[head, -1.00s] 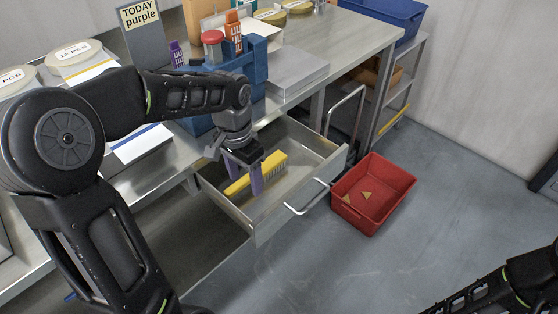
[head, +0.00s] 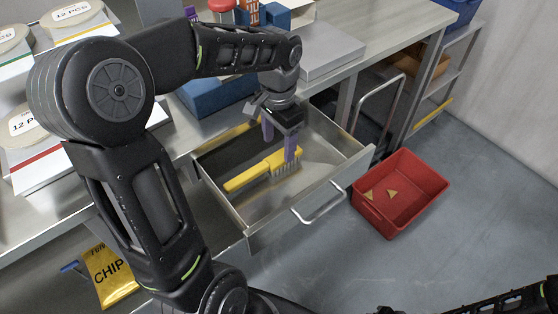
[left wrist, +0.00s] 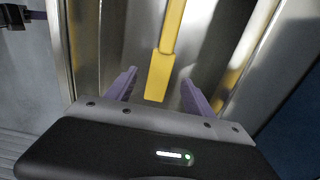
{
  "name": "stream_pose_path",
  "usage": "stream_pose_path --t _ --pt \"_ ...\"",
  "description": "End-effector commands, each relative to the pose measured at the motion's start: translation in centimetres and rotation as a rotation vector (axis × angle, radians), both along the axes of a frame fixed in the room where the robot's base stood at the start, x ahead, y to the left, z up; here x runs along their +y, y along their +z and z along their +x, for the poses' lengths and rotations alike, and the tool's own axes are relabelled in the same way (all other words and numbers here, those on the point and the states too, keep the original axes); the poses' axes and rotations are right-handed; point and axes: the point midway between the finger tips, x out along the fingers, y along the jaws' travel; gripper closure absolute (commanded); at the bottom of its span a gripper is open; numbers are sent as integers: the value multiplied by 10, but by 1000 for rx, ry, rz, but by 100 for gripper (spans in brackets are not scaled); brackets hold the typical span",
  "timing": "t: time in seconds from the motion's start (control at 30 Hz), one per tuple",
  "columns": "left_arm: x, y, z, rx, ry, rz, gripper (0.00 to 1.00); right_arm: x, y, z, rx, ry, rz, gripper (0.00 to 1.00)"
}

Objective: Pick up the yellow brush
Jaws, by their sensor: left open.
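The yellow brush (head: 250,176) lies in the open metal drawer (head: 235,222), its handle toward the left and its bristled head toward the right. My left gripper (head: 279,150) points down into the drawer over the brush's head end. Its purple fingers are open, one on the far side and one near the head's near side. Whether they touch the brush is not clear. In the left wrist view the brush (left wrist: 158,78) shows between the open fingers of the left gripper (left wrist: 159,77). Part of my right arm shows at the lower right; its gripper is not visible.
The drawer walls stand close around the left gripper, with a handle (head: 318,205) at the front. Another yellow item (head: 228,138) lies at the drawer's back. A red bin (head: 400,195) with triangular chips is on the floor at right. A blue block (head: 215,95) stands behind.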

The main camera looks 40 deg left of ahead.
Motion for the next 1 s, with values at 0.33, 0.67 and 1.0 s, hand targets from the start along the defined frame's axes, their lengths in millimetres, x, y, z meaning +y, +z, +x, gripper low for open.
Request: stream_pose_path --t 0.33,0.67,1.0 --pt "0 -12 0 0 0 0 38 0 -1 0 0 0 0 64" --pt "0 -42 0 4 -1 -1 38 0 -2 0 0 0 0 64" --pt "0 -64 1 0 0 0 38 0 -3 0 0 0 0 64"
